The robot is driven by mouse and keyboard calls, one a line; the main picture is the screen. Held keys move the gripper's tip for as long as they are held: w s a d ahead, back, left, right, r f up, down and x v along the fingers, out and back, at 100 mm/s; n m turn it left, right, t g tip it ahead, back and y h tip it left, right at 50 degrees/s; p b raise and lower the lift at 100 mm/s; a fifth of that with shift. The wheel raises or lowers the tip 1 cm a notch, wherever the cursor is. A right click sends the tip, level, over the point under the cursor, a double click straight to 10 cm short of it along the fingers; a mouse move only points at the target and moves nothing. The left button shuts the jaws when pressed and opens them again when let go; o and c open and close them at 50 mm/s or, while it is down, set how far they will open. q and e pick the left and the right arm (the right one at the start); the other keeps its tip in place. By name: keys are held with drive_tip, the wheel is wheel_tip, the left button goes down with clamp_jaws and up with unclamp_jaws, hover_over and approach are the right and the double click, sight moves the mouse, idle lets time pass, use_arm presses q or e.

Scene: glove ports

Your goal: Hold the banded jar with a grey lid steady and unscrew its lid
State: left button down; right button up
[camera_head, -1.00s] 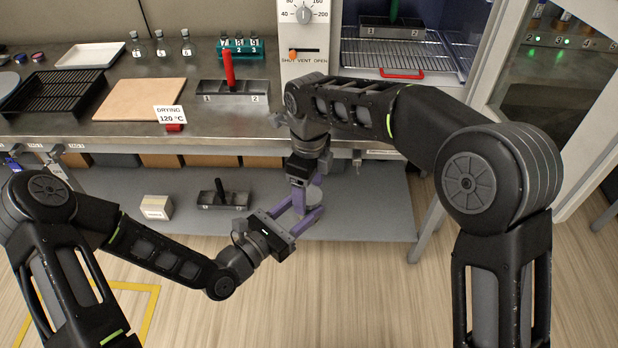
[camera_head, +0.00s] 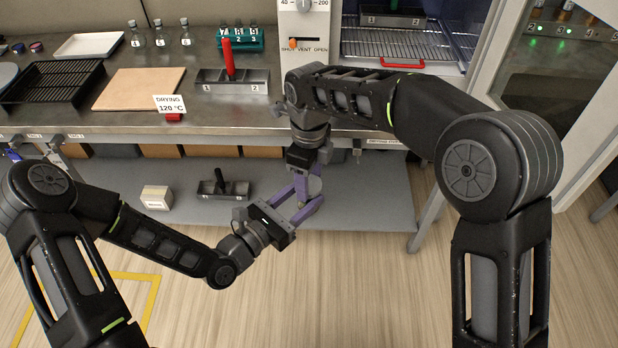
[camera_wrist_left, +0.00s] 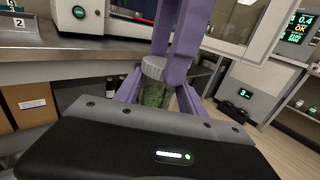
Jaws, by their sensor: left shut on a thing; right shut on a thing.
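The banded jar (camera_wrist_left: 156,94) shows in the left wrist view, upright, with a greenish body and a ribbed grey lid (camera_wrist_left: 153,68). My left gripper (camera_wrist_left: 158,96) is shut on the jar body, with one purple finger on each side. My right gripper (camera_wrist_left: 168,62) comes down from above and is shut on the lid. In the head view my left gripper (camera_head: 304,203) and right gripper (camera_head: 309,182) meet in front of the bench. Their fingers mostly hide the jar there. I cannot tell whether the lid has turned on the jar.
The bench (camera_head: 250,118) stands behind, with an oven (camera_head: 410,45) at its right. Below is a grey shelf (camera_head: 375,205) with a small box (camera_head: 156,197) and a divided tray (camera_head: 222,190). The floor in front is clear.

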drive_tip(key=shift+c, duration=0.7)
drive_tip(key=o, duration=1.5)
drive_tip(key=shift+r, duration=0.1)
drive_tip(key=shift+r, duration=2.2)
drive_tip(key=shift+r, duration=1.75)
drive_tip(key=shift+c, duration=0.5)
drive_tip(key=shift+f, duration=0.1)
